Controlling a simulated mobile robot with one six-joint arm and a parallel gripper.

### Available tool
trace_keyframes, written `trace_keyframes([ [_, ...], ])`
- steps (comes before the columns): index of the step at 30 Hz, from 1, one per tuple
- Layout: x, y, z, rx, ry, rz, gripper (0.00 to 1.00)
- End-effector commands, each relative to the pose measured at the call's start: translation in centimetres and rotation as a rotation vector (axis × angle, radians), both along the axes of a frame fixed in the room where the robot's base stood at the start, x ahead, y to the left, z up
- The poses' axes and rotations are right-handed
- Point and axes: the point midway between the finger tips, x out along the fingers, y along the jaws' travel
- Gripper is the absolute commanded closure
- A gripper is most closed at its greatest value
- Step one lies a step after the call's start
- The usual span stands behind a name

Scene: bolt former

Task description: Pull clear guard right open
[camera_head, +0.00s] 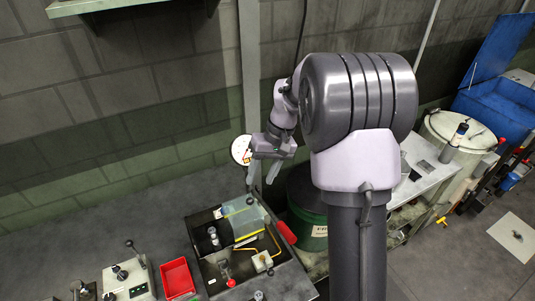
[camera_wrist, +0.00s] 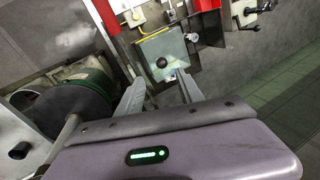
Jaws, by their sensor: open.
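The clear guard (camera_head: 243,218) is a see-through panel with yellow edging over the right part of the machine's open bay. In the wrist view the guard (camera_wrist: 174,45) lies just beyond my fingertips, with a round black knob (camera_wrist: 161,62) near its edge. My gripper (camera_head: 262,182) is above the knob end of the guard in the head view. In the wrist view my gripper (camera_wrist: 160,82) has its two fingers spread, with the knob showing beyond the gap between them. Nothing is held. I cannot tell how far the fingers are from the knob.
A red handle (camera_head: 286,231) sits on the machine's right edge. A dark green drum (camera_head: 306,222) stands close to the right. A red bin (camera_head: 177,279) and a control box (camera_head: 129,280) are to the left. A pole and the wall stand behind.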

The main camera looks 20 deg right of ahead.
Motion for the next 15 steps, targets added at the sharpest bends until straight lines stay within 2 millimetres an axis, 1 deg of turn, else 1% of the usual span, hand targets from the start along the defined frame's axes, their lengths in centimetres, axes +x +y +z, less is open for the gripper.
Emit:
trace_keyframes([
  [1, 0.0, -0.6, 2.0, -0.002, -0.004, -0.003, 0.56],
  [3, -0.1, -1.3, 4.0, -0.002, -0.003, -0.002, 0.56],
  [6, -0.2, -2.0, 6.4, -0.002, -0.002, -0.002, 0.56],
  [10, -0.3, -2.7, 8.2, -0.001, -0.001, 0.0, 0.56],
  [15, -0.4, -2.9, 8.7, -0.001, 0.0, -0.001, 0.56],
])
